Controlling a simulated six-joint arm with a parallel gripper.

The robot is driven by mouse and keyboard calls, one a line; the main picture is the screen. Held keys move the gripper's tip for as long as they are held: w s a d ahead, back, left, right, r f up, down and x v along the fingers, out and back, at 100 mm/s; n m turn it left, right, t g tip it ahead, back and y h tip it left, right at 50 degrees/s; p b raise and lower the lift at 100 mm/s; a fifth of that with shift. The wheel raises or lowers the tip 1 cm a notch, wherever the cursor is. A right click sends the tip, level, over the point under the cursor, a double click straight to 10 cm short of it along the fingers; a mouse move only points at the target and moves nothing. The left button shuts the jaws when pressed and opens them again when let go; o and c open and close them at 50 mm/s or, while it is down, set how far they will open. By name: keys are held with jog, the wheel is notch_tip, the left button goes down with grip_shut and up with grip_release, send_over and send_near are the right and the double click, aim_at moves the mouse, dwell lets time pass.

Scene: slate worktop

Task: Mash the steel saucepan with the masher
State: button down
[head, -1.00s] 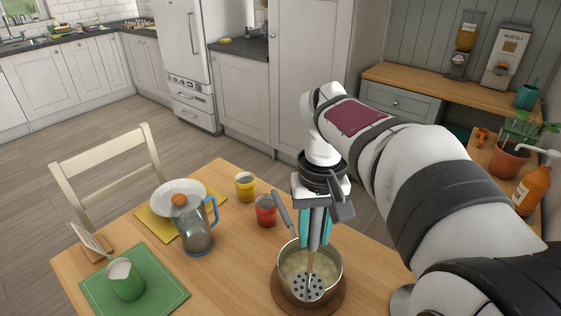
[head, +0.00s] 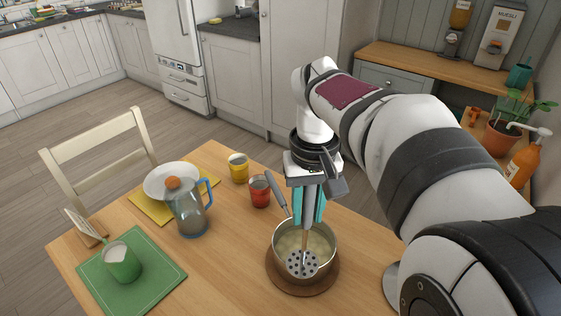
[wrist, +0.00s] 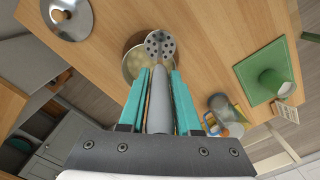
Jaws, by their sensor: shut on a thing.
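My gripper (head: 307,205) is shut on the masher's grey handle, which stands between its teal fingers; it also shows in the wrist view (wrist: 160,75). The masher (head: 301,263) points down, with its round, perforated steel head (wrist: 160,43) low over the front part of the saucepan's opening. In the wrist view the head overlaps the pan's rim; contact with the contents is unclear. The steel saucepan (head: 328,262) stands upright on a round brown trivet (head: 331,286), its grey handle pointing up-left. Pale, lumpy food shows inside.
A blue-handled jug (head: 188,212), a white plate (head: 168,180) and a green mug (head: 122,262) on a green mat (head: 160,285) are further left. A round steel thing (wrist: 67,18) lies on the table.

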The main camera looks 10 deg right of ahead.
jog(key=w+d, duration=0.2)
jog(key=w, duration=0.6)
jog(key=shift+w+d+f, duration=0.25)
jog(key=shift+w+f, duration=0.1)
jog(key=shift+f, duration=0.25)
notch_tip(320, 180, down, 7)
jog(key=shift+f, duration=0.15)
jog(key=shift+w+d+r, duration=0.3)
jog(key=shift+w+d, duration=0.2)
